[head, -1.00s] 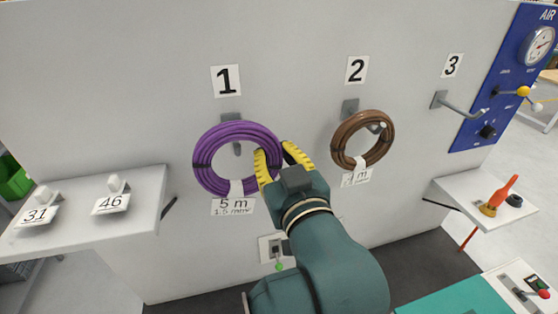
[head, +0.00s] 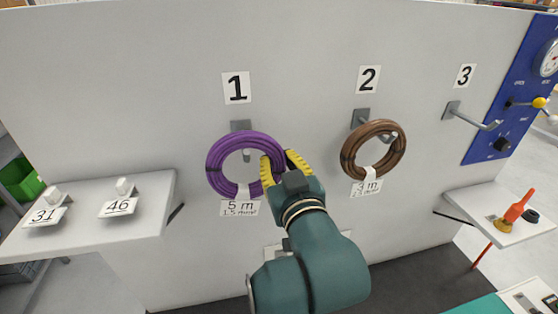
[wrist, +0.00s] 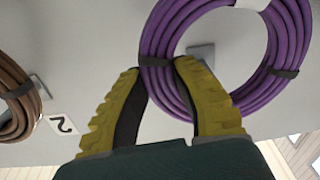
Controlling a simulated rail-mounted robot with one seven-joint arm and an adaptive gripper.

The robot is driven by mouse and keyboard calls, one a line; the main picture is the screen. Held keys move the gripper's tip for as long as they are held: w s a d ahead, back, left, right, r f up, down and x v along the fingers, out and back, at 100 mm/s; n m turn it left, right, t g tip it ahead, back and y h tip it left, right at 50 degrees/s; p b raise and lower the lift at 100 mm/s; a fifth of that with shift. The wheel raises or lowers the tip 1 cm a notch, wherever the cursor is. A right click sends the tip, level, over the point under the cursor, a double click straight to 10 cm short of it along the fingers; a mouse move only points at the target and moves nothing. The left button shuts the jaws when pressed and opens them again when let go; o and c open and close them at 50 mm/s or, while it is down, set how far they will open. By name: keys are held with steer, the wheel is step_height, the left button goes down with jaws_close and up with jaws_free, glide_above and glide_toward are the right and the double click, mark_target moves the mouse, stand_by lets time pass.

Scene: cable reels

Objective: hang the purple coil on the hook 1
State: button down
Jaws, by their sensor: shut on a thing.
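The purple coil (head: 217,166), with black ties and a white tag reading 5 m, is upright in front of the wall below label 1. My gripper (head: 273,170) is shut on its right side; the wrist view also shows the fingers (wrist: 160,68) on the purple coil (wrist: 157,38). The plate of hook 1 (head: 240,126) shows just above the coil's top. The hook's end shows inside the ring opening. The ring's top hides the part between. I cannot tell whether the coil's weight rests on the hook.
A brown coil (head: 349,157) hangs on hook 2 to the right. Hook 3 (head: 474,117) is empty. A left shelf (head: 150,205) holds tags 31 and 46. A right shelf (head: 478,205) carries an orange-red item. A blue air panel (head: 500,105) is at far right.

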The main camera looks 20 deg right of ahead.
steer(key=shift+r, duration=0.15)
steer(key=c, duration=0.9)
jaws_free()
steer(key=o, duration=0.3)
steer(key=shift+f, duration=0.25)
steer(key=o, duration=0.4)
steer(key=shift+r, duration=0.1)
steer(key=s, duration=0.3)
steer(key=s+a+b, duration=0.1)
steer(key=s, duration=0.3)
steer(key=s+a+b, duration=0.1)
steer(key=s, duration=0.2)
steer(key=shift+s+a, duration=0.2)
steer(key=shift+s, duration=0.15)
